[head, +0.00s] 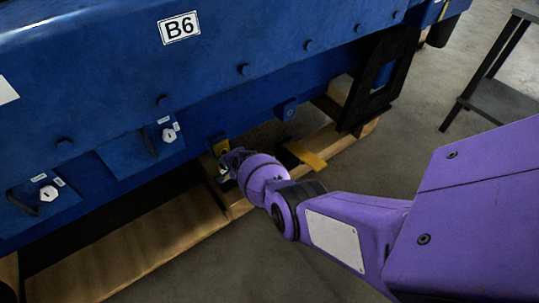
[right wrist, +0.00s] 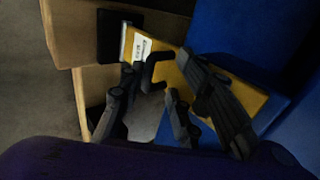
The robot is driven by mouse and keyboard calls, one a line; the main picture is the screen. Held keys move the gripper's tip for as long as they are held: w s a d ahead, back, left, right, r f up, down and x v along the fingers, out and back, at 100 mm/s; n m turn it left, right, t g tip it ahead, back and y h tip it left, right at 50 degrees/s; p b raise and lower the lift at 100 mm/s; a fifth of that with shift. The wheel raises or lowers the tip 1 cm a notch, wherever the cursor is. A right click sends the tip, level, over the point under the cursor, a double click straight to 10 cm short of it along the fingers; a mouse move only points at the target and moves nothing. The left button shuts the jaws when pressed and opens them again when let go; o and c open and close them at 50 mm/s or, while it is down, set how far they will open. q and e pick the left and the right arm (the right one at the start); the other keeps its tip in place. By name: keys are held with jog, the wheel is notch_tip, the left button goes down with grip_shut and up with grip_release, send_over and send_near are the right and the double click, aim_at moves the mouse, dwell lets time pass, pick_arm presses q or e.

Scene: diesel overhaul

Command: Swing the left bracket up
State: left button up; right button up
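The left bracket is a yellow plate low on the blue engine side, mostly behind my right gripper in the head view (head: 221,147). In the right wrist view the yellow bracket (right wrist: 255,98) carries a white label and a dark hook-shaped handle (right wrist: 150,70). My right gripper (right wrist: 160,76) is open, its dark fingers apart on either side of the handle. Whether a finger touches it I cannot tell. My right gripper also shows small in the head view (head: 232,160). A second yellow bracket (head: 306,155) sticks out low, further right. My left gripper is not in view.
The blue engine side (head: 110,70) with a B6 label (head: 179,28) rises above wooden beams (head: 130,245). White hex fittings (head: 168,134) sit left of the gripper. A dark stand (head: 500,95) is at far right; floor between is clear.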

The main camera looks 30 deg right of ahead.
jog(key=v, duration=1.1)
jog(key=shift+s+r, duration=0.25)
jog(key=shift+r, duration=0.05)
dwell(0.3)
